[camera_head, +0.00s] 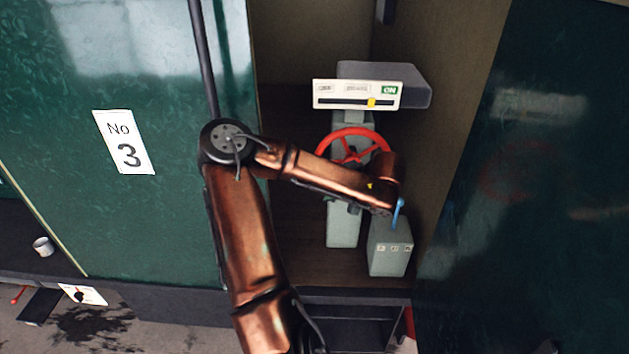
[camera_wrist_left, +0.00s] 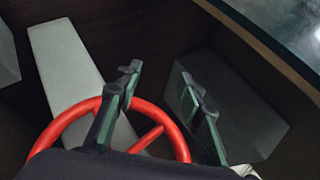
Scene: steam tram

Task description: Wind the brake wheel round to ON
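The red brake wheel (camera_head: 353,132) stands on a grey pedestal (camera_head: 343,225) inside the tram. Above it, a white indicator plate (camera_head: 325,95) has a green ON label at its right end. Its yellow pointer (camera_head: 371,103) sits right of the middle, a little left of ON. Contact with the rim cannot be told. My right gripper is out of view.
A grey box (camera_head: 390,252) with a blue lever (camera_head: 398,214) stands right of the pedestal, close to my wrist. Green side panels flank the opening; the left one bears a No 3 sign (camera_head: 124,142). A mug (camera_head: 43,247) stands far left.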

